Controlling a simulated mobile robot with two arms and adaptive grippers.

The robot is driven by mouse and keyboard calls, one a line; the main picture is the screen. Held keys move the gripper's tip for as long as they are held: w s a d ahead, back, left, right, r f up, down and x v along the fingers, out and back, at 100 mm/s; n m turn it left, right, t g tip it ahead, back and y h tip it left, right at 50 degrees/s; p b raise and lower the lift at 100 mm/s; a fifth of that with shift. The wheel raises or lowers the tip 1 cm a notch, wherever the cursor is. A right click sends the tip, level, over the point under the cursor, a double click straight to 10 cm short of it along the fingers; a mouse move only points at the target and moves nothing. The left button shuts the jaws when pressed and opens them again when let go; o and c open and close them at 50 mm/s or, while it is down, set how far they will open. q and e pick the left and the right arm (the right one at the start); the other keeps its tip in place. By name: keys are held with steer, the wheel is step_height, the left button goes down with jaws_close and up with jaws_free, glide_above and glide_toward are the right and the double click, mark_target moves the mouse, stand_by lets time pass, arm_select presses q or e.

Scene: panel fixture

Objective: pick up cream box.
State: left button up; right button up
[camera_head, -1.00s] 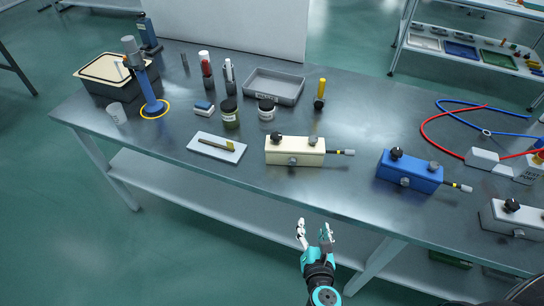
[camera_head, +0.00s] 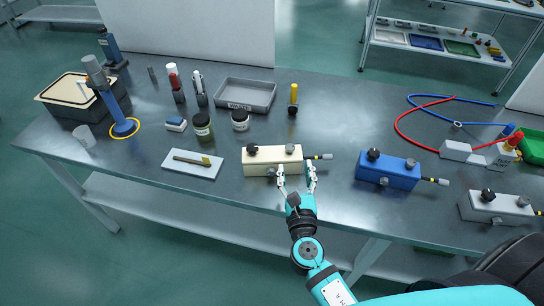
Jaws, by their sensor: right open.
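The cream box (camera_head: 262,161) sits on the grey metal table near its front edge. It has dark knobs on top, a round fitting on its front and a dark, yellow-banded plug on its right end. My right gripper (camera_head: 297,180) is open at the front right of the box, its white fingers apart. The fingertips overlap the box's front right part in the picture; I cannot tell whether they touch it. My left gripper is not in view.
A blue box (camera_head: 388,173) stands to the right, a pale grey box (camera_head: 495,207) farther right. A white plate with a brush (camera_head: 193,163) lies left. Jars (camera_head: 202,126), a grey tray (camera_head: 245,94) and a yellow-handled tool (camera_head: 293,98) stand behind. Red and blue cables lie back right.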

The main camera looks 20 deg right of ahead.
mark_target(290, 146)
steer(key=x, duration=0.6)
steer(key=f+p+x, duration=0.1)
steer(key=x, duration=0.3)
steer(key=shift+a, duration=0.15)
jaws_close()
steer(key=shift+r, duration=0.1)
stand_by(0.4)
